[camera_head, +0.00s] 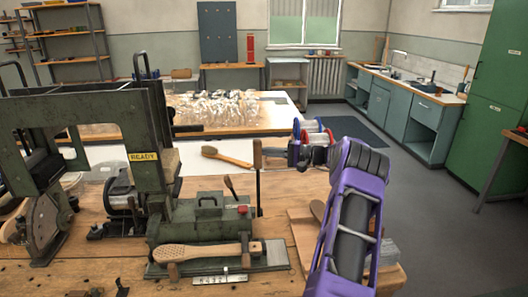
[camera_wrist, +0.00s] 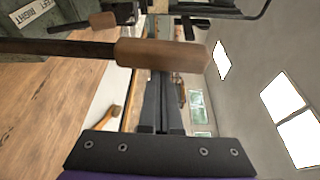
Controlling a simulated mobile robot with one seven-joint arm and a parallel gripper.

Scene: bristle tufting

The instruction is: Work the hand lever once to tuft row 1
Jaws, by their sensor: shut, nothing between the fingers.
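The hand lever (camera_head: 257,153) is an upright dark rod with a wooden grip, standing at the right side of the green tufting machine (camera_head: 120,115). Its wooden grip (camera_wrist: 165,53) lies across the wrist view, in front of my fingertips. My gripper (camera_head: 270,151) is shut and empty, just right of the grip in the head view; its fingers also show in the wrist view (camera_wrist: 160,82). I cannot tell whether they touch the grip. A wooden brush body (camera_head: 200,252) with holes lies on the machine's front bed. A yellow sign (camera_head: 143,156) reads READY.
A wooden brush (camera_head: 226,157) lies on a white sheet behind the machine. A wooden board (camera_head: 303,236) lies on the bench (camera_head: 120,275) to the right, beneath my arm. A table (camera_head: 282,121) with clear, glass-like items stands behind. Open floor lies to the right.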

